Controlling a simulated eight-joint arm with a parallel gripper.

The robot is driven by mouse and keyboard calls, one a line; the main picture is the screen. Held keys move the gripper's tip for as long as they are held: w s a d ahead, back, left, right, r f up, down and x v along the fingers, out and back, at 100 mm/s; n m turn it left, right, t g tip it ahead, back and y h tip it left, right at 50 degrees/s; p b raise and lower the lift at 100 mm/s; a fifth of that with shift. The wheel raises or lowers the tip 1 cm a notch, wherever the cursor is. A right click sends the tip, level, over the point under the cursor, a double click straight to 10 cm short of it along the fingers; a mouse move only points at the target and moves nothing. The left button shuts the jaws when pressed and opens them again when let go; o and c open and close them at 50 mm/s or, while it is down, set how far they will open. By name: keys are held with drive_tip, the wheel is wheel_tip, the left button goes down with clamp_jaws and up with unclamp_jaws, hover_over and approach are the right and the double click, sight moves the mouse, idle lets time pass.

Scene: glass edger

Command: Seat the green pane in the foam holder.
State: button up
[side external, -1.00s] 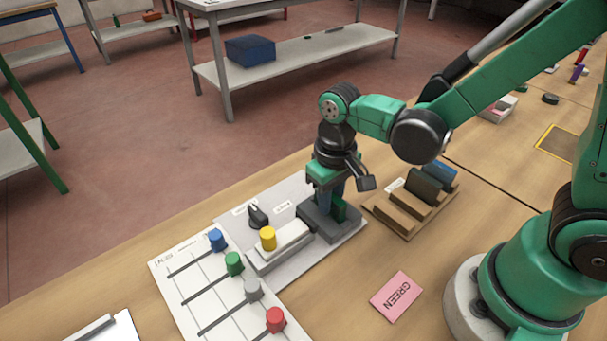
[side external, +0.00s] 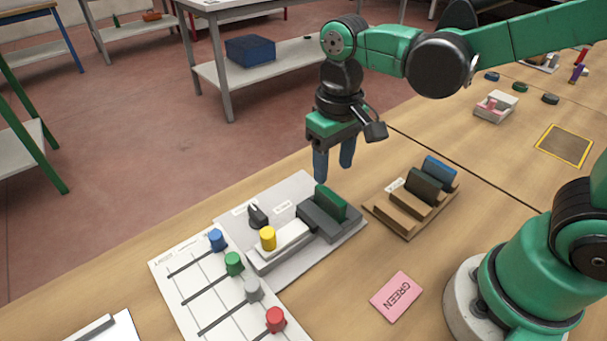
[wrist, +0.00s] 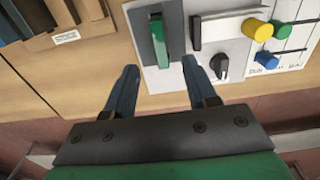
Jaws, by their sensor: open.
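The green pane (side external: 331,202) stands upright in the slot of the dark grey foam holder (side external: 321,222), its upper part showing above the block. In the wrist view the green pane (wrist: 160,40) is a narrow strip lying along the slot of the foam holder (wrist: 175,25). My gripper (side external: 334,172) is open and empty, above and behind the holder, apart from the pane. In the wrist view my spread fingers (wrist: 158,75) show nothing between them. The pane's lower edge is hidden inside the holder.
A wooden rack (side external: 385,215) with a dark pane and a blue pane stands to the right. A yellow knob (side external: 267,238) and black rotary switch (side external: 258,215) sit left of the holder. A white board (side external: 205,290) bears coloured pegs.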

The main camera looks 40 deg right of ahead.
sight(332, 195)
wheel_tip(332, 195, up, 5)
drive_tip(key=s+d+f+t, duration=0.1)
drive_tip(key=d+f+t, duration=0.1)
drive_tip(key=d+t, duration=0.4)
drive_tip(key=shift+s+t, duration=0.15)
drive_tip(key=shift+t, duration=0.45)
idle(0.9)
